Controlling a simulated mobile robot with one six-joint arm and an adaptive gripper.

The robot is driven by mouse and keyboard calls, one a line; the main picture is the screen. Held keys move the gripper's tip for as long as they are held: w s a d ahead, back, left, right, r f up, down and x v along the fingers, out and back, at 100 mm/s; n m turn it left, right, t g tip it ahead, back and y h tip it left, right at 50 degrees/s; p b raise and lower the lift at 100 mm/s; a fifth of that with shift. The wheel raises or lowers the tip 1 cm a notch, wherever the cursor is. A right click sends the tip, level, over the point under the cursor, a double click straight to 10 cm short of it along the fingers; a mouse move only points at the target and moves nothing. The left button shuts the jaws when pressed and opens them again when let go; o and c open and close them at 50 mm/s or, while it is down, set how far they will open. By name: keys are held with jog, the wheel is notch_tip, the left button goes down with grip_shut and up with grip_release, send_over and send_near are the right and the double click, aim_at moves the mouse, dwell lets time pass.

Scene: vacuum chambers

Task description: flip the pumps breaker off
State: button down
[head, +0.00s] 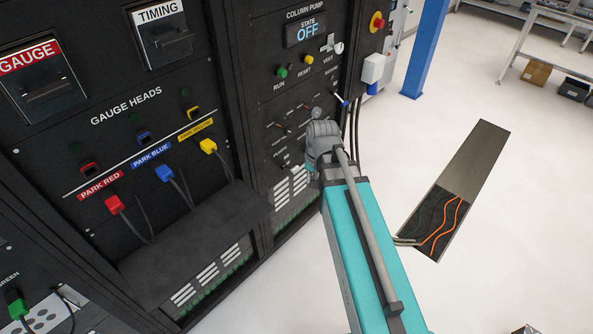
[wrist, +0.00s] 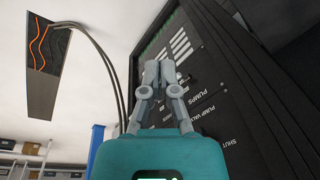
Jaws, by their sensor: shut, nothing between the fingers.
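My gripper (wrist: 158,66) shows in the wrist view with both fingers together and nothing between them. Its tips are in front of the dark breaker panel (wrist: 225,110), close to the PUMPS label (wrist: 188,103). A small light-coloured lever (wrist: 181,77) shows just right of the fingertips; I cannot tell whether they touch it or which way it is thrown. In the head view the panel's lower switch (head: 285,163) is small and dark, left of my wrist. My arm hides part of the panel, and the fingers are mostly hidden there.
Gauge plugs stand left, including a yellow one (head: 208,146). An open floor trench (head: 443,210) with cables lies right; the floor around it is clear.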

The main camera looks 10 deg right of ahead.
aim_at(295, 168)
jog(key=w+d+f+m+t+y+b, duration=0.1)
jog(key=w+d+f+m+b, duration=0.1)
jog(key=w, duration=0.6)
jog(key=w+d+f+m+t+y+b, duration=0.1)
jog(key=w+d+f+m+t+b, duration=0.1)
jog(key=w+m, duration=0.4)
jog(key=w+f+b, duration=0.1)
jog(key=w+b, duration=0.1)
jog(key=shift+w+d+f, duration=0.15)
jog(key=shift+w, duration=0.25)
jog(key=shift+f+b, duration=0.2)
jog(key=shift+b, duration=0.1)
jog(key=b+x, duration=0.8)
jog(key=x, duration=0.1)
jog(key=b+x, duration=0.4)
jog(key=shift+w+a+f, duration=0.1)
jog(key=shift+w+a, duration=0.25)
jog(key=shift+w, duration=0.05)
jog(key=shift+a+f, duration=0.1)
jog(key=shift+a, duration=0.1)
